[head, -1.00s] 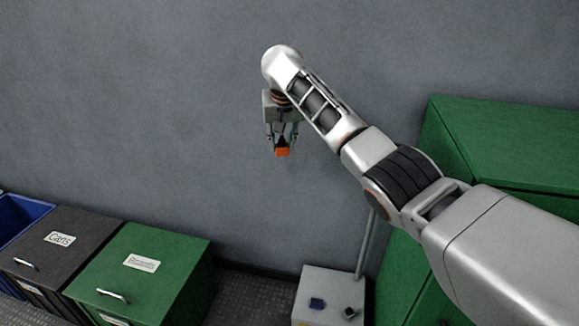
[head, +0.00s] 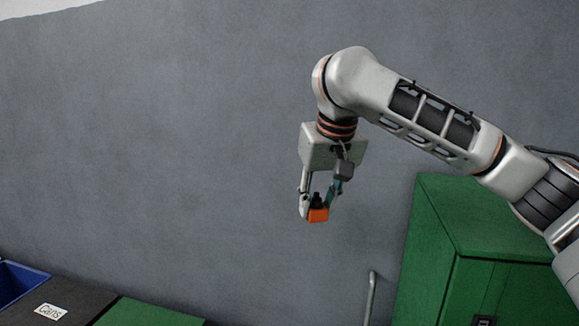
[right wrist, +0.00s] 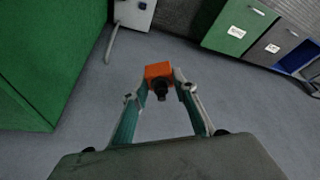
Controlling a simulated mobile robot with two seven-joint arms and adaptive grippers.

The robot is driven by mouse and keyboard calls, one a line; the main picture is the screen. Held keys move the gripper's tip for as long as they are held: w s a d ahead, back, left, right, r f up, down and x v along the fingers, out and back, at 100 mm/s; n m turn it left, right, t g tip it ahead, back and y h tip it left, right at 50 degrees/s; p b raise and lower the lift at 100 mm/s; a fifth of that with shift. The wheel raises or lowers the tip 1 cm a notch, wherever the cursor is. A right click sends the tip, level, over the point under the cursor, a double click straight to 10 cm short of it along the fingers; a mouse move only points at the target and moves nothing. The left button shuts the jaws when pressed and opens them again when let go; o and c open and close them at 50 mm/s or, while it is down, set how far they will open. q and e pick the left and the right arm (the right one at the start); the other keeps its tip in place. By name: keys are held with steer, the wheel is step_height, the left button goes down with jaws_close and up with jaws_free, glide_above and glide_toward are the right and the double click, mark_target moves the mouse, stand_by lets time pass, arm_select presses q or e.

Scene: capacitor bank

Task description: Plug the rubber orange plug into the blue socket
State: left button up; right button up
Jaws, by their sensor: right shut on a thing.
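The orange plug (head: 318,215) with a black part on top is held between the fingertips of my right gripper (head: 317,204), in the air before the grey wall. In the right wrist view the orange plug (right wrist: 158,71) sits between the two fingers of my right gripper (right wrist: 160,80), its black end toward the palm. The blue socket cannot be made out in the head view now. In the right wrist view a light grey box (right wrist: 128,14) at the top edge bears a small dark spot, too small to identify. My left gripper is not in view.
A green cabinet (head: 425,240) stands right of the gripper, with a thin grey pole (head: 371,298) beside it. Green (head: 150,313), dark (head: 70,308) and blue (head: 22,280) bins stand at lower left.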

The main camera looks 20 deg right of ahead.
steer(key=s+d+f, duration=0.1)
steer(key=s+f, duration=0.7)
steer(key=s, duration=0.4)
steer(key=shift+d+f, duration=0.2)
steer(key=shift+d, duration=0.1)
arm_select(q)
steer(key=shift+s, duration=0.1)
arm_select(e)
steer(key=shift+s, duration=0.1)
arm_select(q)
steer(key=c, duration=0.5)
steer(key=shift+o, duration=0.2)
